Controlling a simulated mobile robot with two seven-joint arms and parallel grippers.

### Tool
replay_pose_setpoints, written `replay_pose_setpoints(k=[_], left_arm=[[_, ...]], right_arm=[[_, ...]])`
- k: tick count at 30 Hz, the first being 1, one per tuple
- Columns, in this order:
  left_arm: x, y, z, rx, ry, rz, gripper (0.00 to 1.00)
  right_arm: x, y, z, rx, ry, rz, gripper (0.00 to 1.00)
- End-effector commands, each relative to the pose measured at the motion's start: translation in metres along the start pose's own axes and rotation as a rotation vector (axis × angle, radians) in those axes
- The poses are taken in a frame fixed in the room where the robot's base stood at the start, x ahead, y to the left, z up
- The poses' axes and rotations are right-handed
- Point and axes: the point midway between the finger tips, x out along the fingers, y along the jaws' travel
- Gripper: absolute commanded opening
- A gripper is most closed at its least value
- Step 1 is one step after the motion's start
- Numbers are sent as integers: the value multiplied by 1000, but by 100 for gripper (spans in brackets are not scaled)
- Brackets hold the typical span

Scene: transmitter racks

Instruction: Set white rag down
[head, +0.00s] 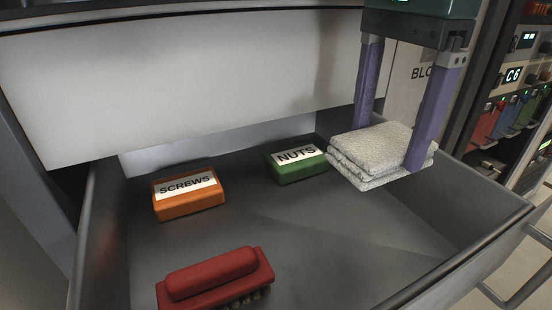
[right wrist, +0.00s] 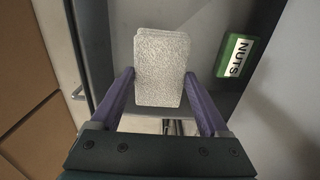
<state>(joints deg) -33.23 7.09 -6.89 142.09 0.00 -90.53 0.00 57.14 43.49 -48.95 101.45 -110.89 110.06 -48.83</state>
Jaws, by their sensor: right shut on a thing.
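The white rag (head: 372,150) is folded into a flat, layered pad. My right gripper (head: 387,148), with purple fingers, is shut on it from above. The rag is over the right side of the open drawer, to the right of the green NUTS box; I cannot tell whether its underside touches the drawer floor. In the right wrist view the rag (right wrist: 161,68) sits between the two fingers of the right gripper (right wrist: 160,82). My left gripper does not show in either view.
The grey drawer (head: 330,245) also holds an orange SCREWS box (head: 188,202), the green NUTS box (head: 297,172) and a red brush (head: 215,278). Its floor is clear at front right. A rack with coloured modules (head: 510,105) stands at the right.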

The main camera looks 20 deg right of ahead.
Motion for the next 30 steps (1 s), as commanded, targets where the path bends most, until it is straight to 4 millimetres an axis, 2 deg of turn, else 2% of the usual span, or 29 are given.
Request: replay_pose_setpoints(k=[1,3,6,9,14,22,30], left_arm=[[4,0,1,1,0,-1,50],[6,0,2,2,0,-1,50],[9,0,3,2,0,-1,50],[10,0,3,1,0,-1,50],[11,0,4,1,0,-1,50],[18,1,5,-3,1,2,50],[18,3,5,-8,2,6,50]], right_arm=[[18,2,0,0,0,7,34],[38,2,0,1,0,8,34],[60,1,0,1,-1,5,34],[73,1,1,0,-1,2,34],[83,0,1,0,-2,1,34],[121,1,1,1,-2,2,34],[122,0,0,0,-1,0,34]])
